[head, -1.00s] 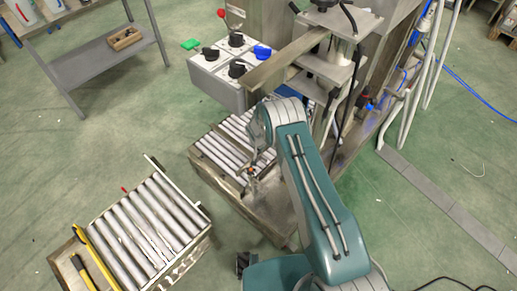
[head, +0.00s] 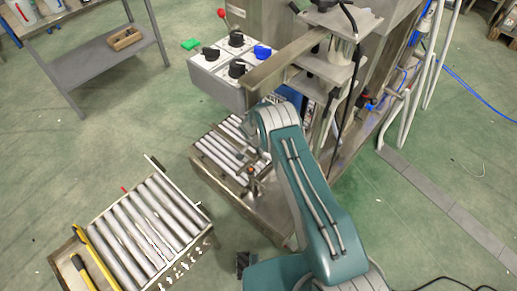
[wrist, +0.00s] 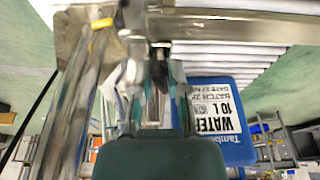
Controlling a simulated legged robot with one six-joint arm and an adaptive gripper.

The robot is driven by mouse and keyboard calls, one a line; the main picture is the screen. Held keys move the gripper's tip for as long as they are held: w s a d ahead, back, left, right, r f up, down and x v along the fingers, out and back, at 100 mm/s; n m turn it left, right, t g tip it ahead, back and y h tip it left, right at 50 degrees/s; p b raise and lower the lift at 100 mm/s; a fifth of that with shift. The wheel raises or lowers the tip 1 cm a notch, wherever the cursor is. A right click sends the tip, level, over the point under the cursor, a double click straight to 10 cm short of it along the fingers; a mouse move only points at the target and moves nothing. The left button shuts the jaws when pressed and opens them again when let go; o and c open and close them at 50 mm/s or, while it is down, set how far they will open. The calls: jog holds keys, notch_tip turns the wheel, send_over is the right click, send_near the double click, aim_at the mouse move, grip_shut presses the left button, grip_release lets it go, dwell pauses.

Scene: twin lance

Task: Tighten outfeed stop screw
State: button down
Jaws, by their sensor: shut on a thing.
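My gripper (wrist: 155,88) is shut on a narrow dark metal piece (wrist: 158,60) between its fingertips. This piece meets a metal bar (wrist: 225,27) across the top of the wrist view. I cannot tell for sure whether it is the stop screw; its thread and tip are hidden. In the head view my gripper (head: 252,174) is small, low beside the rollers (head: 222,148) at the machine's foot. My forearm hides part of that spot.
A blue water jug (wrist: 235,140) stands close right of my gripper in the wrist view. A separate roller conveyor (head: 140,230) is at the lower left. A control box with knobs (head: 222,85) and a metal beam (head: 280,68) overhang the rollers. Green floor is clear between the conveyors.

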jog(key=shift+a+m, duration=0.1)
jog(key=shift+m, duration=0.2)
jog(key=m, duration=0.2)
jog(key=shift+m+g+h, duration=0.3)
jog(key=shift+m, duration=0.1)
jog(key=c, duration=0.8)
grip_release()
jog(key=shift+o, duration=0.2)
